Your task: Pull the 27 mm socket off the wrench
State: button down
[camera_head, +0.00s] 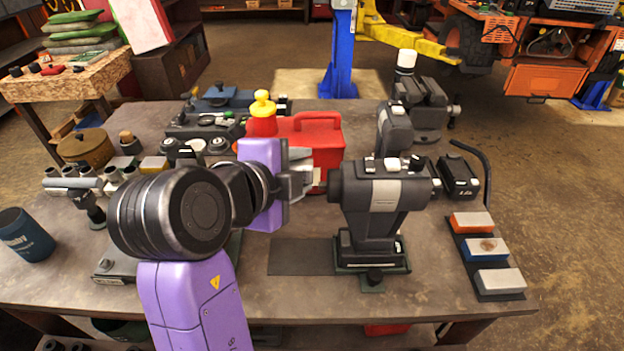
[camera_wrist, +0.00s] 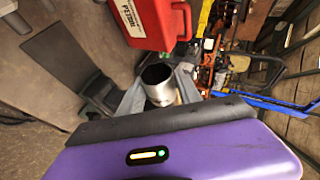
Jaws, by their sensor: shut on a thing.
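The wrench (camera_head: 385,195) stands upright on its dark stand at the right of the table, its nose pointing left. My gripper (camera_head: 308,180) is just left of that nose, coming in from the left. In the wrist view its fingers (camera_wrist: 160,92) are shut on the socket (camera_wrist: 159,82), a silver cylinder with its dark open end towards the camera. In the head view the fingers largely hide the socket. I cannot tell whether its far end is still on the wrench.
More power tools (camera_head: 420,105) stand behind the wrench. Coloured blocks (camera_head: 480,248) lie in a tray at the right. Loose sockets (camera_head: 100,178) and a blue cup (camera_head: 25,234) are at the left. The dark mat (camera_head: 300,257) is bare.

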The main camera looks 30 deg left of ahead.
aim_at(299, 161)
jog(key=shift+r+p, duration=1.2)
jog(key=shift+r, duration=1.7)
